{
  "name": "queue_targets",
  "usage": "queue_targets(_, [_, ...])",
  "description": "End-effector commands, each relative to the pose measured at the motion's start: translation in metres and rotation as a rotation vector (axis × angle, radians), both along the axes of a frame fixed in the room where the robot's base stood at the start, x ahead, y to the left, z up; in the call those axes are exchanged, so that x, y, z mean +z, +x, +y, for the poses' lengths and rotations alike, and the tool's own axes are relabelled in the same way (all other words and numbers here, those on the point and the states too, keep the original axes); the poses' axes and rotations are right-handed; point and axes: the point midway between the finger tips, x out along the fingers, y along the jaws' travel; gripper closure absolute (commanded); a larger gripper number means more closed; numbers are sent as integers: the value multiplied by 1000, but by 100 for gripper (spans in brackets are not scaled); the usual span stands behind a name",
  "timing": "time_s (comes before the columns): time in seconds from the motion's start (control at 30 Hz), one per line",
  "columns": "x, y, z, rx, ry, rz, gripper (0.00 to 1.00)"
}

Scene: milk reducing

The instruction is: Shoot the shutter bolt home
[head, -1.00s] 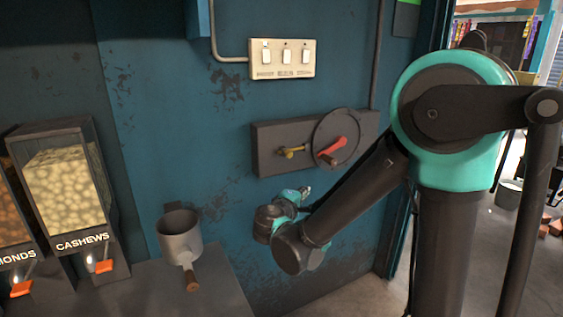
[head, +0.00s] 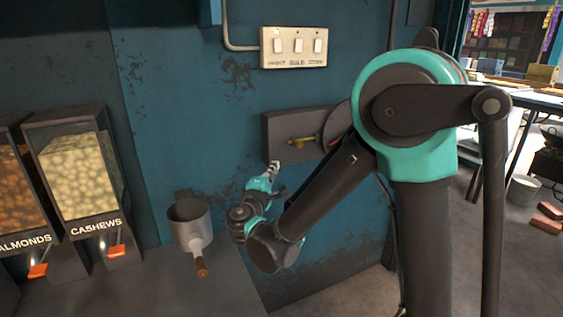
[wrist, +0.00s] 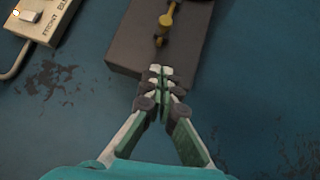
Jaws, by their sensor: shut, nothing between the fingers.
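A dark grey box (head: 275,128) is fixed to the blue wall and carries a brass bolt-like piece (head: 300,141). Beside it is a round grey disc (head: 334,124), mostly hidden behind my arm, as is its red handle. My gripper (head: 275,168) is at the lower left of the box, below the brass piece. In the wrist view my gripper (wrist: 161,78) is shut and empty, its tips over the edge of the box (wrist: 130,45). The brass piece (wrist: 167,20) lies just beyond the tips there, apart from them in the picture.
A switch panel (head: 293,47) is above the box. A grey metal cup (head: 188,222) with a wooden handle is at the lower left. Nut dispensers (head: 78,175) stand at the far left. Open wall lies left of the box.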

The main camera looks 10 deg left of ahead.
Motion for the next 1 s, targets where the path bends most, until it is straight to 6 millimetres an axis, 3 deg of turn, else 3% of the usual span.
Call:
queue_targets(0.5, [11, 94, -15, -4, 0, 1, 100])
queue_targets(0.73, [15, 109, -35, -2, 1, 1, 100])
queue_targets(1.0, [16, 113, -40, 0, 0, 1, 100])
